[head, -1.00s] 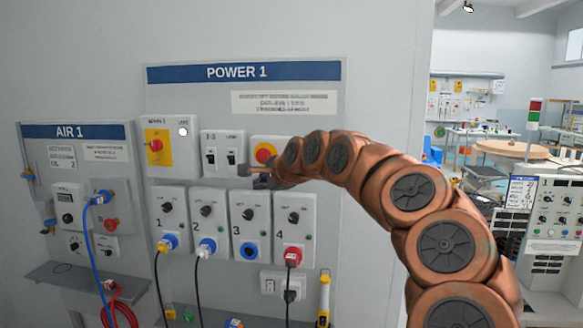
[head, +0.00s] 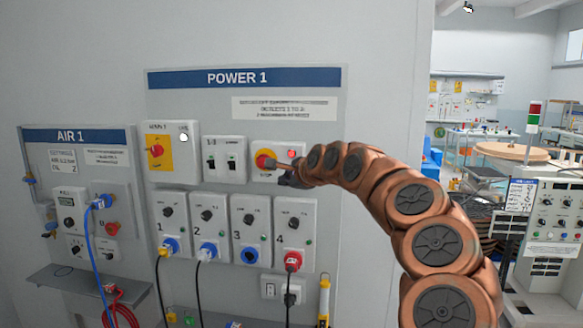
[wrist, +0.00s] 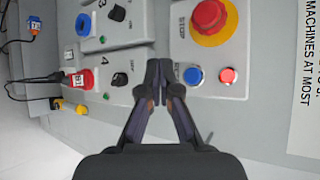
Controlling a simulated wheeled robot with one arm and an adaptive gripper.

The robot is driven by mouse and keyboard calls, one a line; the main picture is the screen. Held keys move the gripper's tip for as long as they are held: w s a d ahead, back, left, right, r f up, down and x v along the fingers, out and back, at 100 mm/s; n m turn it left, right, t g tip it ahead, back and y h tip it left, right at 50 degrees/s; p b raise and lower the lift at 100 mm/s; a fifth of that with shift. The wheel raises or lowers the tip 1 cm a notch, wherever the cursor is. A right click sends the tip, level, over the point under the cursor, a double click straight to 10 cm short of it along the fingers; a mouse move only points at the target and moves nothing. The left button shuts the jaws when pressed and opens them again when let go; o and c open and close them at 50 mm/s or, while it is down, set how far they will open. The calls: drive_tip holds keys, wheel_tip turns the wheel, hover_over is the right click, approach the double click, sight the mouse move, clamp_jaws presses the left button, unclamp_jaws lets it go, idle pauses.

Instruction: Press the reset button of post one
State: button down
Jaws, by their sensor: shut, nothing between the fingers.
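The POWER 1 panel (head: 330,130) carries a box with a red stop button on a yellow ring (head: 265,160), also seen in the wrist view (wrist: 208,14). In the wrist view a blue button (wrist: 193,76) and a red button or lamp (wrist: 227,75) sit on that box beside the stop button. In the head view the red one (head: 291,153) shows, and the blue one is hidden behind my gripper. My gripper (head: 273,163) is shut and empty in front of the box; in the wrist view its tips (wrist: 158,70) appear just left of the blue button. Contact cannot be told.
A breaker box (head: 225,158) and a yellow-backed main switch (head: 158,152) lie left of the stop box. Several numbered outlets (head: 208,225) with plugs and cables are below. The AIR 1 panel (head: 80,150) with a shelf (head: 75,280) is further left.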

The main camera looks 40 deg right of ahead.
drive_tip(key=w+d+p, duration=0.4)
drive_tip(key=d+p, duration=0.1)
drive_tip(key=p, duration=0.2)
drive_tip(key=shift+d, duration=0.35)
drive_tip(key=shift+f, duration=0.1)
drive_tip(key=shift+d+p, duration=0.1)
drive_tip(key=shift+p, duration=0.2)
idle(1.0)
drive_tip(key=shift+w+d, duration=0.15)
drive_tip(key=shift+d, duration=0.15)
drive_tip(key=shift+w+d+p, duration=0.25)
drive_tip(key=shift+d+p, duration=0.05)
drive_tip(key=shift+p, duration=0.15)
idle(0.7)
drive_tip(key=shift+s+a+b, duration=0.1)
drive_tip(key=shift+a+b, duration=0.05)
drive_tip(key=shift+b, duration=0.35)
drive_tip(key=shift+s+a+f+b, duration=0.1)
drive_tip(key=shift+s+a+b, duration=0.15)
drive_tip(key=shift+b, duration=0.35)
drive_tip(key=shift+s+a+b, duration=0.15)
drive_tip(key=shift+a+b, duration=0.1)
drive_tip(key=shift+b, duration=0.05)
